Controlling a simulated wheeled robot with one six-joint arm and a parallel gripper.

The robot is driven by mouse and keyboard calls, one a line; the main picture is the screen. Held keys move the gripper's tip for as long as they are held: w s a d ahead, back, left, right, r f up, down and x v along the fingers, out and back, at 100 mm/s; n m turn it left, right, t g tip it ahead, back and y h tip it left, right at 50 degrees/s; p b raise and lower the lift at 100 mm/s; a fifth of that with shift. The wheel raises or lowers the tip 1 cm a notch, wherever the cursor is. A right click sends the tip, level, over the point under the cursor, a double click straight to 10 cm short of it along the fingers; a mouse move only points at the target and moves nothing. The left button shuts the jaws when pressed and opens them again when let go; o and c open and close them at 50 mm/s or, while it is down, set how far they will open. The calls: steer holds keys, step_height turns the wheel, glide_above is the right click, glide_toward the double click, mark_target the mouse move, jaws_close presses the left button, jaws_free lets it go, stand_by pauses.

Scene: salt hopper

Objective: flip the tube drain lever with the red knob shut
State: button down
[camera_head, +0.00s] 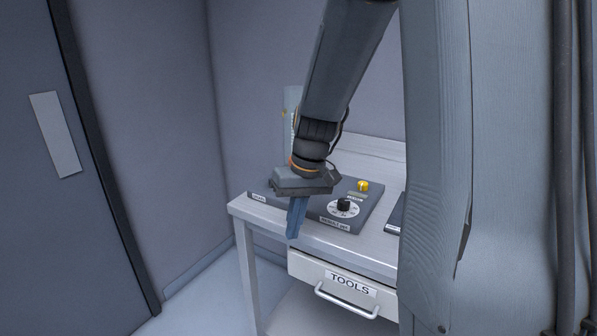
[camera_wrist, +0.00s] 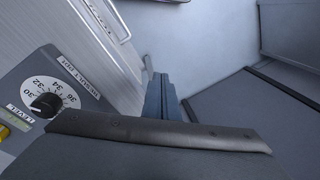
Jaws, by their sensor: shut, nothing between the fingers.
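My gripper (camera_head: 293,235) points down in front of the grey control panel (camera_head: 312,216) on the table, near the table's front edge. Its blue-grey fingers are together, with nothing between them. The fingers also show in the wrist view (camera_wrist: 160,95), beside the table's front edge and over the floor side. I see no lever with a red knob in either view. My wrist and gripper cover part of the panel's left half, and what lies behind them is hidden.
The panel has a black dial (camera_head: 344,205) and a yellow knob (camera_head: 363,186). The pale table (camera_head: 375,253) has a drawer labelled TOOLS (camera_head: 345,283) with a bar handle. A dark door (camera_head: 50,230) is at the left. Floor is free left of the table.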

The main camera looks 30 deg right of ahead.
steer(key=shift+t+y, duration=0.8)
steer(key=w+d+r, duration=0.2)
steer(key=w+d, duration=0.1)
steer(key=w+d+r+p, duration=0.1)
steer(key=w+d, duration=0.1)
steer(key=w+d+r, duration=0.2)
steer(key=w+d, duration=0.1)
steer(key=shift+w+d+r+p, duration=0.3)
steer(key=shift+w+d+p, duration=0.05)
steer(key=shift+p, duration=0.05)
steer(key=w+d+r+t, duration=0.1)
steer(key=w+d+r, duration=0.1)
steer(key=w+d, duration=0.1)
steer(key=w+d+r+t+y+p, duration=0.1)
steer(key=w+d+r, duration=0.2)
steer(key=d, duration=0.3)
steer(key=shift+w+d+r+n, duration=0.15)
steer(key=shift+d+r+n, duration=0.05)
steer(key=shift+d+n, duration=0.1)
steer(key=p+x, duration=0.3)
steer(key=x, duration=0.7)
steer(key=shift+w+a+p, duration=0.15)
steer(key=shift+a+p, duration=0.1)
steer(key=shift+p, duration=0.15)
steer(key=shift+a+p, duration=0.6)
steer(key=shift+a, duration=0.6)
steer(key=shift+w+a+f, duration=0.15)
steer(key=shift+a+f, duration=0.2)
steer(key=shift+a, duration=0.3)
